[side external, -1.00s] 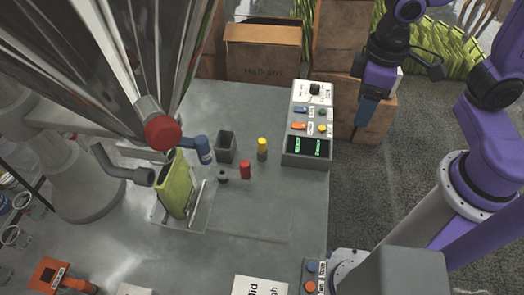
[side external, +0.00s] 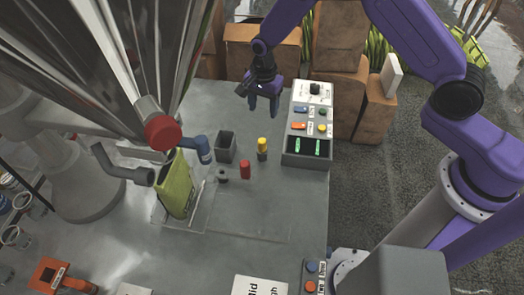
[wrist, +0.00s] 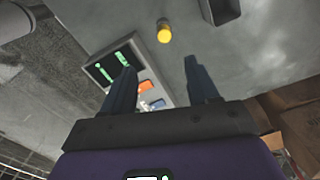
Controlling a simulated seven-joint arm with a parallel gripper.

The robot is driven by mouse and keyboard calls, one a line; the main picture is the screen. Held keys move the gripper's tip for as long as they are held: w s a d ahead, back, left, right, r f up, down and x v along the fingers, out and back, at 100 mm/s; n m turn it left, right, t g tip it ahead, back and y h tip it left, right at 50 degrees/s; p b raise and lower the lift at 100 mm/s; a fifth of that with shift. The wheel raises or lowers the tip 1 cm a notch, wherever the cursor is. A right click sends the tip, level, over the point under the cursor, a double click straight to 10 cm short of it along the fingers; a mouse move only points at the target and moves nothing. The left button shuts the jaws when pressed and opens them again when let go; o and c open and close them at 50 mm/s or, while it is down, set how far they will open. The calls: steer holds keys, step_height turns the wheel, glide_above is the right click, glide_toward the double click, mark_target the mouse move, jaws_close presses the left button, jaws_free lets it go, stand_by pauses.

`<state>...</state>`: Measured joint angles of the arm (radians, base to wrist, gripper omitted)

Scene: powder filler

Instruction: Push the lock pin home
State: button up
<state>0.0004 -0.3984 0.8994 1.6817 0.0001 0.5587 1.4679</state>
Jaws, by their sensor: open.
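A yellow-topped pin (side external: 262,145) with a dark lower part stands upright on the grey table. It also shows beyond my fingertips in the wrist view (wrist: 164,32). A short red peg (side external: 245,169) stands just in front-left of it, and a small dark ring-shaped piece (side external: 222,175) is to its left. I cannot tell for certain which of these is the lock pin. My gripper (side external: 264,110) is open and empty, pointing down above the back of the table, behind the yellow-topped pin and apart from it. Its two spread fingers (wrist: 160,66) show in the wrist view.
A control box (side external: 306,160) with green displays and coloured buttons stands right of the pin. A dark open box (side external: 226,145), a blue-handled pipe (side external: 202,149) and a green bag (side external: 176,186) are to the left. Cardboard boxes (side external: 262,48) stand behind.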

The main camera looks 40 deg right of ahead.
steer(key=f+m, duration=0.1)
steer(key=f, duration=0.1)
glide_toward(262, 140)
step_height(262, 140, down, 7)
steer(key=shift+d+r, duration=0.1)
steer(key=shift+f, duration=2.8)
jaws_close()
